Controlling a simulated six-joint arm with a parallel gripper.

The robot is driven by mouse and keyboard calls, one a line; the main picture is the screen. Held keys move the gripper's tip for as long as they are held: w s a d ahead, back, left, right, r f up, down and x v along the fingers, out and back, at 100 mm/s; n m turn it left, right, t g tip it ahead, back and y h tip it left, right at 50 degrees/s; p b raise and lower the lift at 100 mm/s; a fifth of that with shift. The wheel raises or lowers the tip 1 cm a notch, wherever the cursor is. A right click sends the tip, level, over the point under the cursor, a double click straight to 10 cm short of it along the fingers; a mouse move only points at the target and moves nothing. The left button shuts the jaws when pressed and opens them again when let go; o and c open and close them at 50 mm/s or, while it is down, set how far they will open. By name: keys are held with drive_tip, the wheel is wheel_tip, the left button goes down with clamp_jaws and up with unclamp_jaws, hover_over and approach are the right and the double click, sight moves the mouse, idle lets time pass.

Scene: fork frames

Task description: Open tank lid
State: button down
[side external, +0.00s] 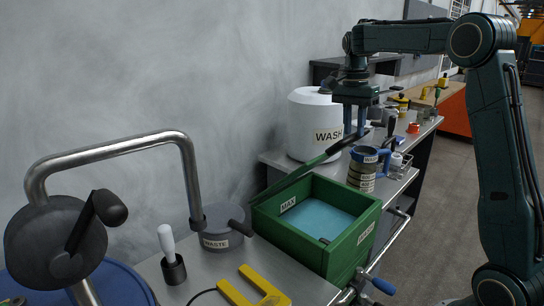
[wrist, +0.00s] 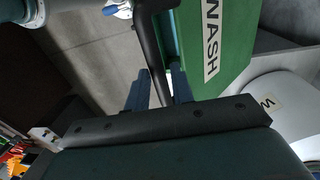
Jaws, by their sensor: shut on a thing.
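The green tank (side external: 345,256) stands open on the metal bench, with pale blue liquid inside and MAX and WASH labels. Its green lid (side external: 297,177) is tilted up, its low edge at the tank's left side and its raised end toward my gripper (side external: 349,128). In the wrist view my gripper (wrist: 160,92) has its fingers on both sides of a dark bar (wrist: 153,50), which looks like the lid's handle. A green surface (wrist: 185,45) with a WASH label lies beside the bar; I cannot tell whether it is lid or tank.
A white WASH drum (side external: 308,118) stands behind the lid. A grey WASTE pot (side external: 222,232), a white-handled tool (side external: 170,253), a yellow fork-shaped piece (side external: 252,290) and a bent metal pipe (side external: 110,150) are at the left.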

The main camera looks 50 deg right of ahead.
drive_tip(key=shift+w+a+f, duration=0.1)
drive_tip(key=shift+w+f, duration=0.3)
drive_tip(key=shift+f, duration=0.2)
drive_tip(key=c, duration=1.3)
unclamp_jaws()
drive_tip(key=shift+w, duration=0.2)
drive_tip(key=shift+c, duration=0.2)
drive_tip(key=shift+s+r, duration=0.1)
drive_tip(key=shift+r, duration=0.05)
drive_tip(key=shift+s, duration=0.2)
